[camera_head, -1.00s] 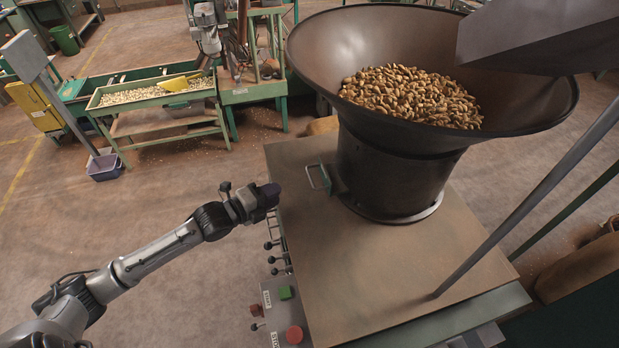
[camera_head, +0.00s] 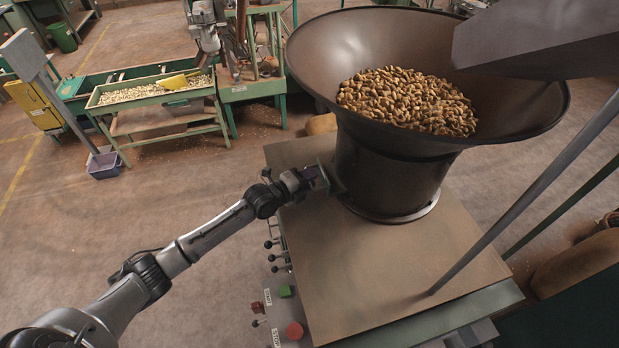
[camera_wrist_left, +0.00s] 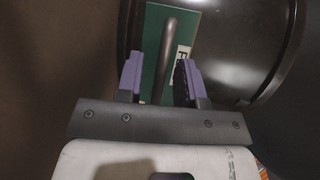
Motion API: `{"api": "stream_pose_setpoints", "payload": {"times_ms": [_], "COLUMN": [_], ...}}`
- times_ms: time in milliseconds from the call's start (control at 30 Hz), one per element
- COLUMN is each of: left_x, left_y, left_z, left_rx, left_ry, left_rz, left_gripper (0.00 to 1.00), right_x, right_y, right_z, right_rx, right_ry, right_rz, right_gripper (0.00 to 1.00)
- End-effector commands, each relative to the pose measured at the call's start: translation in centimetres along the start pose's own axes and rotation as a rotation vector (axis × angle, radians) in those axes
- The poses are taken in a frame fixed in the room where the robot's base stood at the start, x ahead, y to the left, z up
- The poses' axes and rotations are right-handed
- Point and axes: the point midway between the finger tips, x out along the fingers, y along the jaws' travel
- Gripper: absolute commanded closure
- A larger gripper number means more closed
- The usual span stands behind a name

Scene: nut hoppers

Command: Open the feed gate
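The feed gate (camera_wrist_left: 152,35) is a green plate at the foot of the dark hopper (camera_head: 385,185), partly covered by my gripper in the head view. Its grey bar handle (camera_wrist_left: 167,50) stands out towards me in the left wrist view. A white label, partly hidden, sits beside the handle. My left gripper (camera_head: 317,177) is at the gate, low on the hopper's left side. In the left wrist view its purple fingers (camera_wrist_left: 160,82) are open on either side of the handle, with gaps visible. My right gripper is in neither view.
The hopper holds a heap of nuts (camera_head: 408,101) and stands on a flat brown machine top (camera_head: 400,265). Levers (camera_head: 279,256), a green button (camera_head: 286,291) and a red button (camera_head: 294,330) lie along its left edge. A slanted post (camera_head: 520,205) stands at right.

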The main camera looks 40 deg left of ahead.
Motion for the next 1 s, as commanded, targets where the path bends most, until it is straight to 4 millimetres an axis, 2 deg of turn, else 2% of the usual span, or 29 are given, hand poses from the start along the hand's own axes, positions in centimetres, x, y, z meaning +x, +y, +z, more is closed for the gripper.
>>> {"api": "stream_pose_setpoints", "payload": {"times_ms": [367,733,1000], "left_x": [0.29,0.27,0.26], "left_y": [0.01,0.01,0.01], "left_z": [0.00,0.00,0.01], "left_rx": [-0.001,0.000,0.000], "left_ry": [0.000,0.000,0.000], "left_rz": [0.001,0.001,0.001], "left_gripper": [0.65,1.00,1.00], "right_x": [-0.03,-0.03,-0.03], "right_y": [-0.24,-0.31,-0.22], "right_z": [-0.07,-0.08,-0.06], "right_rx": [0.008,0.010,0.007], "right_ry": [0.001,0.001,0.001], "right_rz": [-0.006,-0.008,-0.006], "right_gripper": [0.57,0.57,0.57]}}
